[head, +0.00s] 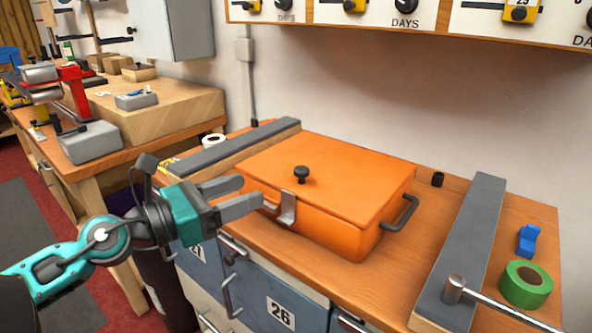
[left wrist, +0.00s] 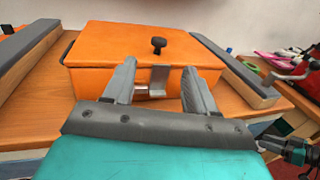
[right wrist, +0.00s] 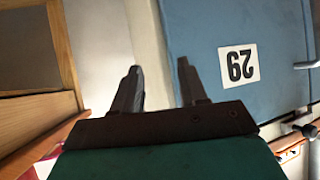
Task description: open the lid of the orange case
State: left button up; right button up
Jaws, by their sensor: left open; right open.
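The orange case (head: 325,185) stands on the wooden bench with its lid (head: 340,165) shut. A black knob (head: 301,174) stands on the lid, and a bent metal latch (head: 288,208) hangs over the front edge. My left gripper (head: 252,192) is open and empty in front of the case, beside the latch. In the left wrist view, the latch (left wrist: 159,79) and the knob (left wrist: 158,45) show between its spread fingers. My right gripper (right wrist: 159,72) is open and empty, seen only in its wrist view, facing a blue drawer front.
Grey-topped blocks flank the case, one behind left (head: 235,145) and one at right (head: 465,245). A metal bar (head: 500,312), green tape roll (head: 526,284) and blue piece (head: 528,240) lie at right. A black handle (head: 402,214) juts from the case's right side.

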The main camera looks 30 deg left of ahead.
aim_at(295, 172)
pick_arm(q)
jog(key=shift+p+x, duration=0.75)
jog(key=shift+x, duration=5)
jog(key=shift+w+f, duration=0.1)
grip_shut()
